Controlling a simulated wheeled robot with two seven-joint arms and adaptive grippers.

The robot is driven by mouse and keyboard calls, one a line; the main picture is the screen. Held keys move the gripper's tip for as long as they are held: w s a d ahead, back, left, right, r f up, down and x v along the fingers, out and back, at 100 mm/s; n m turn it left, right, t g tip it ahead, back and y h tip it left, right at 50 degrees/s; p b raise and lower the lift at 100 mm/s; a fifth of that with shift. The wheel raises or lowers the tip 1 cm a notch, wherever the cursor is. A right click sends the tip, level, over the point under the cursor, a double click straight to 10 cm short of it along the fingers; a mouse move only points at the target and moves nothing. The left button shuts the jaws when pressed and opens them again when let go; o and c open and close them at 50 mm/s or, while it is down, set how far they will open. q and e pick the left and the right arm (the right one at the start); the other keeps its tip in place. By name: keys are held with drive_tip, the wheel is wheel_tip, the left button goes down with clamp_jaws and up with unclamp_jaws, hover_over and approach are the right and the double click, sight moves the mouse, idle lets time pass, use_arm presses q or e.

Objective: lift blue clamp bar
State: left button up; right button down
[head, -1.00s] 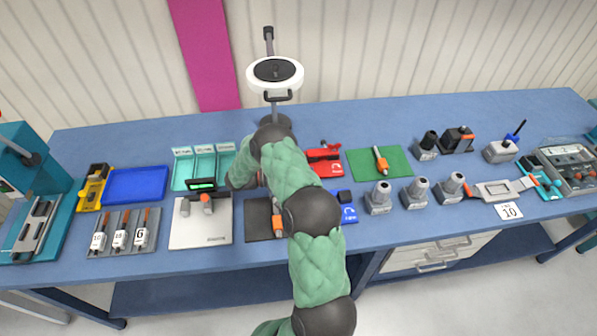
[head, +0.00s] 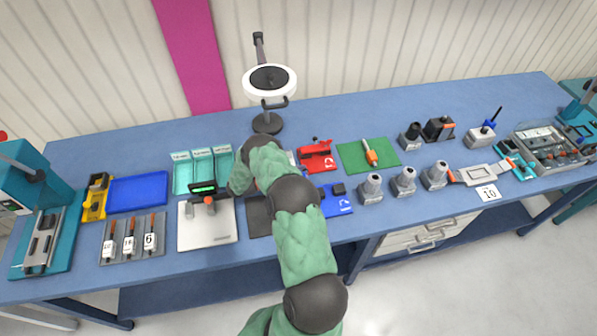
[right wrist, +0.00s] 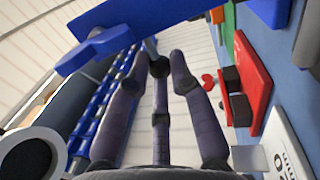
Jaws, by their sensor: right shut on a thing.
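A blue bar with a short side arm (right wrist: 155,25) crosses the top of the right wrist view, at the tips of my right gripper (right wrist: 155,65). The gripper's dark fingers are closed in on it, though the exact contact is hard to see. In the head view my right arm covers the gripper and the bar. The blue clamp base (head: 337,200) with a dark block shows just right of my forearm. My left gripper is in neither current view.
A red clamp base (head: 318,156) and a green mat (head: 368,155) lie behind. The red base also shows in the right wrist view (right wrist: 253,75). A ring lamp (head: 268,82) stands at the back. Grey holders (head: 404,182) stand right; a scale (head: 208,225) sits left.

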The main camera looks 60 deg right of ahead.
drive_tip(key=shift+d+r, duration=0.1)
drive_tip(key=c, duration=1.4)
unclamp_jaws()
drive_tip(key=shift+s, duration=0.1)
